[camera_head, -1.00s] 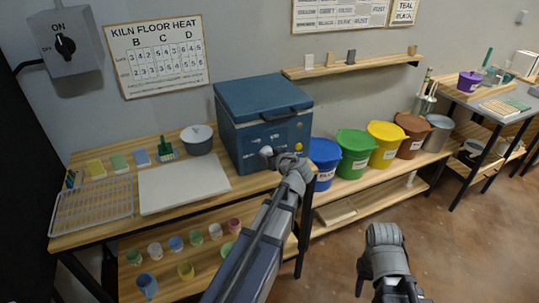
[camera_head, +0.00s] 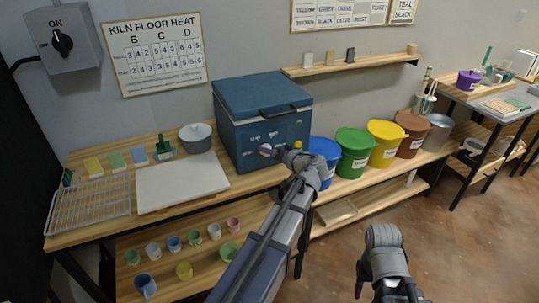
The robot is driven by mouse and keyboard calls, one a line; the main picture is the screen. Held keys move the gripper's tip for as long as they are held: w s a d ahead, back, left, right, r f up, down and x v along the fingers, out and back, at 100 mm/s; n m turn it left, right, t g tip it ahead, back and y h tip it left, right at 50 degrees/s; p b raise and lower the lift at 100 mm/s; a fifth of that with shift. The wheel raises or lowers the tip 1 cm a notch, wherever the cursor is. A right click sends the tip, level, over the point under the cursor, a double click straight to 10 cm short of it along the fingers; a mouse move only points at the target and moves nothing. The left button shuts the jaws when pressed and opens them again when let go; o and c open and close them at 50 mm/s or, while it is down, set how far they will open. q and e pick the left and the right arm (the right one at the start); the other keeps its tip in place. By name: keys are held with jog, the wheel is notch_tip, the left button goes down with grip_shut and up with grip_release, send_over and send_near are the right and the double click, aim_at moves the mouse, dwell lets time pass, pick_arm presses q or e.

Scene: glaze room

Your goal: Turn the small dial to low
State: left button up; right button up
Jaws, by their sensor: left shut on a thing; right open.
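The blue kiln box (camera_head: 262,105) stands on the wooden bench. The small dial (camera_head: 265,150) is a pale round knob low on its front face; its markings are too small to read. My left gripper (camera_head: 276,153) comes up from below right and is shut at the dial. Its fingers partly hide the dial and the panel around it. A yellow knob (camera_head: 298,145) sits just right of the fingers on the same face. My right gripper (camera_head: 383,235) is open and empty, low in front of the floor, away from the box.
A grey wall switch (camera_head: 62,43) marked ON is at upper left, beside a kiln floor heat chart (camera_head: 155,57).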

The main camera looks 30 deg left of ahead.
pick_arm(q)
jog(key=m, duration=0.1)
jog(key=m+y+b, duration=0.1)
jog(key=m+g+b, duration=0.1)
jog(key=shift+w+d+f+m+y, duration=0.1)
jog(key=shift+f+m+y, duration=0.2)
jog(key=shift+y, duration=0.1)
jog(key=shift+r+b, duration=0.1)
jog(key=shift+b, duration=0.2)
jog(key=o, duration=1.2)
jog(key=shift+p+v, duration=0.75)
jog(key=shift+v, duration=3.15)
jog(key=s+d+f+m+g+h+p, duration=0.2)
jog(key=s+d+f+h, duration=0.1)
jog(key=s+d, duration=0.4)
jog(key=s+d+f+m+g+h+p, duration=0.1)
jog(key=s+d+f+g+h+p, duration=0.1)
jog(key=s+d+h, duration=0.4)
jog(key=s+d+f+m+g+h+p, duration=0.1)
jog(key=s+d+f+h+p, duration=0.3)
jog(key=s+d, duration=0.5)
jog(key=shift+s+f+m+g, duration=0.2)
jog(key=shift+s+m+g, duration=0.2)
jog(key=shift+s+m, duration=0.4)
